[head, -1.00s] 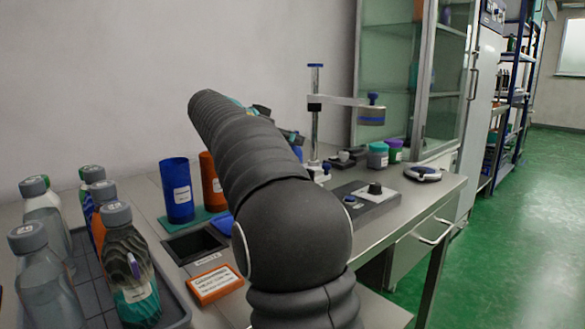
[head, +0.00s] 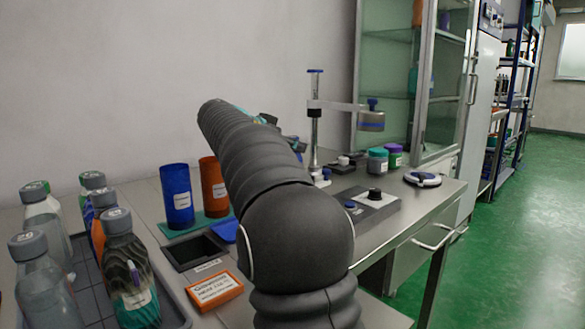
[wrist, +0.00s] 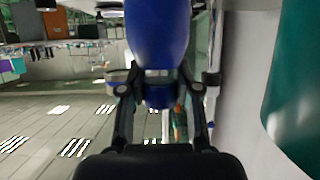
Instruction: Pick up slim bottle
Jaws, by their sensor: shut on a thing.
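In the wrist view a smooth blue bottle (wrist: 157,28) stands out beyond my gripper (wrist: 167,80), and its narrower dark-blue neck end lies between the two fingertips. The fingers are shut on it, one on each side. The far end of the bottle runs out of the picture at the top. In the head view my gripper (head: 285,136) is mostly hidden behind my own dark arm. Whether the bottle touches anything below cannot be seen.
A tray with several grey-capped bottles (head: 128,275) stands at left. A blue cup (head: 177,196) and an orange cup (head: 213,188) stand near the wall. A post with a side arm (head: 315,120) rises behind my gripper. A teal curved surface (wrist: 297,85) is at right.

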